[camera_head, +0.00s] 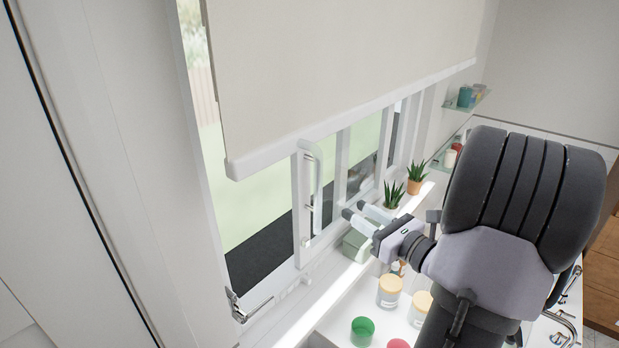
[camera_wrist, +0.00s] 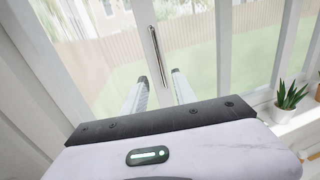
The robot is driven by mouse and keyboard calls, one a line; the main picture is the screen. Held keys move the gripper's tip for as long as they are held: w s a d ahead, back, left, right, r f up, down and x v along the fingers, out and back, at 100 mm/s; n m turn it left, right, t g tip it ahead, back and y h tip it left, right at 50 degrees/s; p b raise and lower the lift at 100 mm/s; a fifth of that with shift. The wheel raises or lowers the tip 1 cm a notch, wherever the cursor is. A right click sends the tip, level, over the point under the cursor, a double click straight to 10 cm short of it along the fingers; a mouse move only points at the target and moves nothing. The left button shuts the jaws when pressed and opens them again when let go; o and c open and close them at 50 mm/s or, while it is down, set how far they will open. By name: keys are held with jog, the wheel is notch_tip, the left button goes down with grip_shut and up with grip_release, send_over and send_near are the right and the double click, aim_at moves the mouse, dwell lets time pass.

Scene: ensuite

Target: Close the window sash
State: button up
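The window sash (camera_head: 302,212) is a white-framed pane with a tall upright handle (camera_head: 317,188) in the head view. A wide opening shows to its left, with greenery and dark ground beyond. In the wrist view the handle (camera_wrist: 157,57) is a slim metal bar, slightly tilted, lying beyond and between my fingertips. My gripper (camera_head: 354,211) is to the right of the handle in the head view. In the wrist view my gripper (camera_wrist: 159,76) has its two fingers apart with nothing held. No contact with the handle is visible.
A pale blind (camera_head: 335,65) hangs over the upper window. Potted plants (camera_head: 393,196) (camera_head: 415,180) and a green box (camera_head: 357,243) stand along the sill. Jars (camera_head: 389,291) and a green cup (camera_head: 362,330) are below. A metal fitting (camera_head: 250,308) sits at the lower left frame.

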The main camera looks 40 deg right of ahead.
jog(key=w, duration=0.4)
jog(key=w+d+p, duration=0.1)
jog(key=w, duration=0.9)
jog(key=shift+w+d+p, duration=0.15)
jog(key=shift+d+p, duration=0.1)
jog(key=shift+p, duration=0.1)
grip_shut()
dwell(0.4)
